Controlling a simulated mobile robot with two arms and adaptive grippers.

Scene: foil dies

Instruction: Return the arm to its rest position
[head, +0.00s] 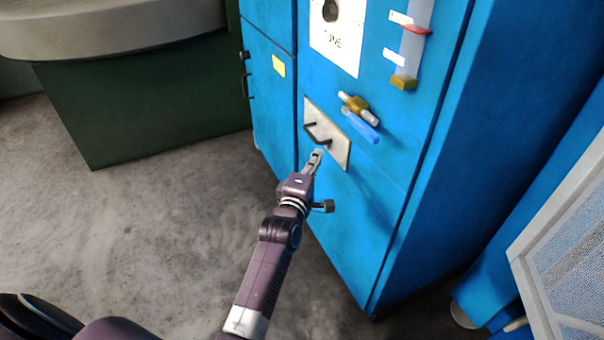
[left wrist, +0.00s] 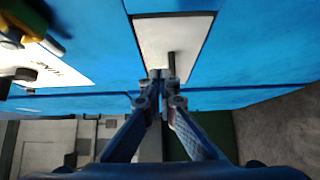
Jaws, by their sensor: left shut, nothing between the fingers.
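My left gripper (head: 316,156) is shut and empty, right in front of a metal plate (head: 340,154) with a dark handle (head: 319,134) on the blue cabinet (head: 360,225). In the left wrist view my left gripper (left wrist: 160,78) shows with its fingertips together, over the lower part of the light plate (left wrist: 165,35). The handle (left wrist: 171,62) shows there just past the fingertips. I cannot tell whether the fingertips touch it. My right gripper is not in view.
A brass-coloured fitting (head: 359,103) with a blue lever (head: 360,127) juts out beside the plate. A gauge tube (head: 412,50) is above it. A dark green stand (head: 150,110) is at the left, a mesh panel (head: 570,260) at the right. Bare concrete floor (head: 130,225) lies at the lower left.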

